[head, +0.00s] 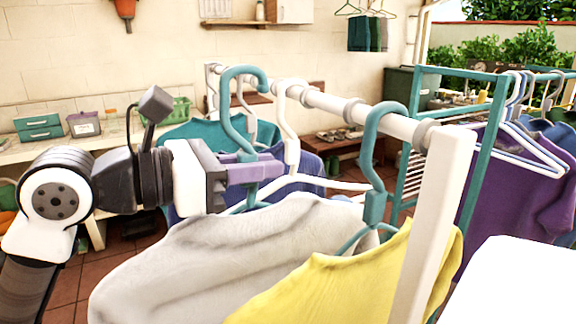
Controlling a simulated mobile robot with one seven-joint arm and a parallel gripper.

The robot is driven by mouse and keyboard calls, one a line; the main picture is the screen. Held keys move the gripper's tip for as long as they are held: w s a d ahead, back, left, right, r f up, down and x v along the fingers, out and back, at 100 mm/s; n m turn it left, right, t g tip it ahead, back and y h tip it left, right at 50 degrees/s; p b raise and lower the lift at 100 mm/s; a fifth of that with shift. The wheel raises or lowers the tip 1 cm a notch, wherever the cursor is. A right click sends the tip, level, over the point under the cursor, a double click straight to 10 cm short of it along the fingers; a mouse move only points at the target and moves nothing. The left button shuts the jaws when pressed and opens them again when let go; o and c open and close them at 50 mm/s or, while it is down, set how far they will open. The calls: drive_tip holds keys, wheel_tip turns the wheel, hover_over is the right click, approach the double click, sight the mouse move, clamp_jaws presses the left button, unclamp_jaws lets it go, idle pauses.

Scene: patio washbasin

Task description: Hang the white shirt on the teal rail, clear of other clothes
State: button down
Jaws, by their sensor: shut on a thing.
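The white shirt (215,250) hangs on a teal hanger (228,112) in the foreground. My gripper (268,171) is shut on this hanger below its hook, just above the shirt's collar. The hook overlaps the white rail (395,124) in the picture; I cannot tell whether it rests on it. The teal rack (456,72) stands at the right, beyond the white rail's end post. A purple shirt (508,190) on a pale hanger and blue clothes (560,128) hang there. The teal rail's far part is partly hidden by hangers and clothes.
A yellow shirt (345,280) on a teal hanger hangs beside the white shirt, close to the white end post (432,225). Teal and blue clothes (310,168) hang behind my gripper. A white surface (515,275) fills the lower right. A bench with boxes (84,124) stands at the left.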

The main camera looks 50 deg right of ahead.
drive_tip(key=f+b+v, duration=0.1)
drive_tip(key=f+v, duration=0.1)
drive_tip(key=v, duration=2.2)
drive_tip(key=shift+a, duration=0.25)
drive_tip(key=shift+r, duration=0.15)
